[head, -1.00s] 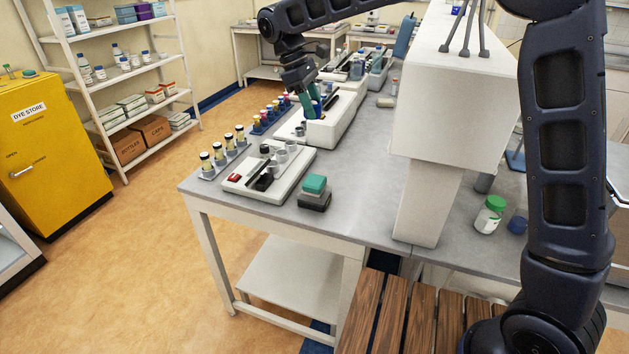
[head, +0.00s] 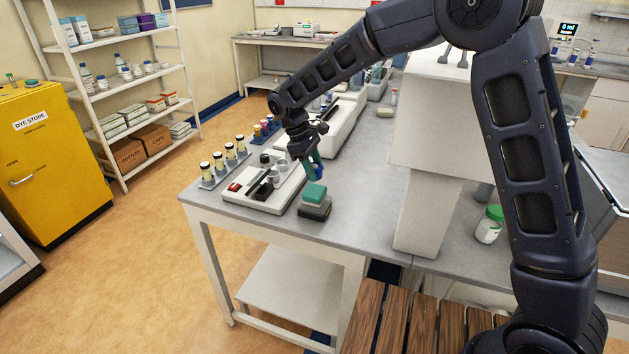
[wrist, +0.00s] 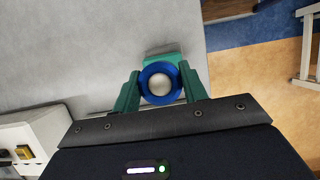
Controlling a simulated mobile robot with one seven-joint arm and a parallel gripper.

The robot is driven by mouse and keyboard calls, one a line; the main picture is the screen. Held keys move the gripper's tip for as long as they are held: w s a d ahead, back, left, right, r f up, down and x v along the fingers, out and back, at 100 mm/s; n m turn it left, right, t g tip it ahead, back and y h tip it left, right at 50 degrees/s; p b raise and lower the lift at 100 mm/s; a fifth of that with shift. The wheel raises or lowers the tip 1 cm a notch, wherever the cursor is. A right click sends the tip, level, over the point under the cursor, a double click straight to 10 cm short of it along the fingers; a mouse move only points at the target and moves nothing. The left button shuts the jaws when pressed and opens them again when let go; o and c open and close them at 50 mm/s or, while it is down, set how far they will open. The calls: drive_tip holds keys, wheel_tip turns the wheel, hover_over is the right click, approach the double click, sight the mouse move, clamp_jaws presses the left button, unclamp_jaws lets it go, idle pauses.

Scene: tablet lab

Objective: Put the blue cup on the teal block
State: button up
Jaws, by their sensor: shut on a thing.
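The blue cup (wrist: 146,90) is held between my gripper's two green fingers; its round rim and pale inside face the wrist camera. In the head view the cup (head: 319,173) is a small blue patch at the fingertips. My gripper (head: 314,166) is shut on it, just above and behind the teal block. The teal block (head: 314,190) sits on a dark grey base near the table's front. In the wrist view the block (wrist: 163,50) shows just beyond the cup, partly hidden by it. I cannot tell the gap between cup and block.
A white tray device (head: 238,196) with small grey cups stands left of the block. A row of yellow-labelled vials (head: 218,162) is beyond it. A white column (head: 430,205) and a green-lidded jar (head: 489,225) stand to the right. Bare grey table (head: 350,205) lies between.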

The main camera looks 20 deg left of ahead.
sight(315, 190)
drive_tip(key=shift+f, duration=2.3)
drive_tip(key=shift+f, duration=0.15)
drive_tip(key=o, duration=1)
drive_tip(key=v, duration=1.2)
drive_tip(key=shift+r, duration=0.25)
